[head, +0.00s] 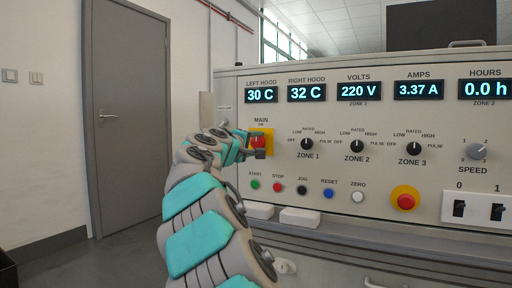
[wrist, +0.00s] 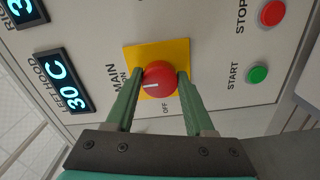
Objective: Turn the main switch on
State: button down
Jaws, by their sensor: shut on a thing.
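The main switch is a red round knob (wrist: 159,78) on a yellow square plate (wrist: 184,49), under the MAIN label on the panel. In the wrist view my gripper (wrist: 159,80) has one finger on each side of the knob, closed on it. The knob's white mark lies nearly level in that view, its end towards the ON side; OFF is printed below the knob there. In the head view the yellow plate (head: 268,134) shows, with my gripper (head: 259,146) in front and partly hiding the red knob.
Lit displays (head: 359,91) run along the panel top. Zone knobs (head: 357,147) are right of the main switch. Small buttons, including green START (head: 255,184) and red STOP (head: 278,187), sit below it. A large red button (head: 405,201) on yellow is further right.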

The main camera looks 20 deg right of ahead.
jog(key=shift+f, duration=0.1)
jog(key=shift+c, duration=1.3)
grip_release()
jog(key=shift+s, duration=0.1)
jog(key=v, duration=0.7)
jog(key=shift+s+a+p, duration=0.2)
jog(key=shift+a+p, duration=0.1)
